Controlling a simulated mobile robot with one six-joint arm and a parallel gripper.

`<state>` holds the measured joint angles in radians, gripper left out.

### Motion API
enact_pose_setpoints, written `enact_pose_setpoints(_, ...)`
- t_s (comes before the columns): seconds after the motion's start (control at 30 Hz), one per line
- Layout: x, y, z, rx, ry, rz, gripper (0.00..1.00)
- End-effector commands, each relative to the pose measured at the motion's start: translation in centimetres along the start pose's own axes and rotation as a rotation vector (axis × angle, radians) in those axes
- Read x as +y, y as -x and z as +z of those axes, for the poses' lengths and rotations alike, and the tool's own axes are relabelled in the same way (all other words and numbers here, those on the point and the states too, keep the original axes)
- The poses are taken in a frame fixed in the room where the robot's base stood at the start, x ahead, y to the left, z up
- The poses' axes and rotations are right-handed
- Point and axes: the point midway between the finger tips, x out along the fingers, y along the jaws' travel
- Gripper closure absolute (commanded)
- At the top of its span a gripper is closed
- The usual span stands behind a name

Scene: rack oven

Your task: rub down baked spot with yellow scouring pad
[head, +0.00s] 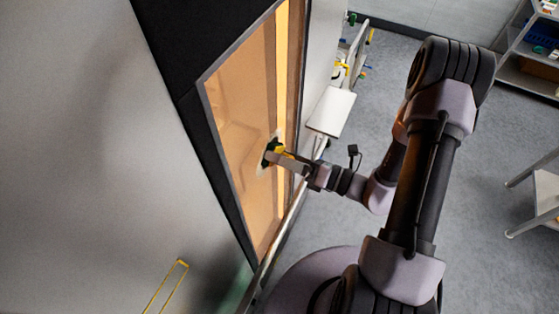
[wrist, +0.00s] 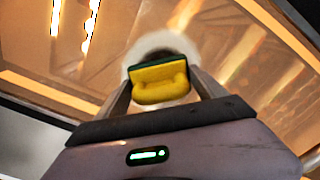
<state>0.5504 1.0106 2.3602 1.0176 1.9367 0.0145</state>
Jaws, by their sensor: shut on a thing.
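My gripper (wrist: 160,92) is shut on the yellow scouring pad (wrist: 160,84), which has a dark green face turned away from the wrist camera. In the head view the pad (head: 278,148) is held at the oven's orange-lit glass (head: 236,125). A pale, whitish baked spot (wrist: 132,58) shows on the glass behind and around the pad in the wrist view. The pad covers the middle of the spot. In the head view a pale edge of the spot (head: 262,165) shows beside my gripper (head: 280,158). The pad appears to touch the glass, though the contact face is hidden.
A white shelf (head: 332,110) juts out past the oven's edge, with coloured items behind it. A shelf rack (head: 530,70) stands at the far right, and a grey table (head: 546,192) stands at the right edge. Grey floor (head: 480,150) between them is clear.

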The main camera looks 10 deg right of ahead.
Motion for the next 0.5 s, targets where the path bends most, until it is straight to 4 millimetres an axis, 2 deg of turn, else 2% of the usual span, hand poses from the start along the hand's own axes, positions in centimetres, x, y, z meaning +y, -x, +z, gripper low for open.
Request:
enact_pose_setpoints(0.2, -0.1, 0.0, 0.1, 0.0, 0.001, 0.0, 0.53)
enact_pose_setpoints(0.5, -2.0, -0.4, 2.4, -0.001, 0.002, 0.0, 0.53)
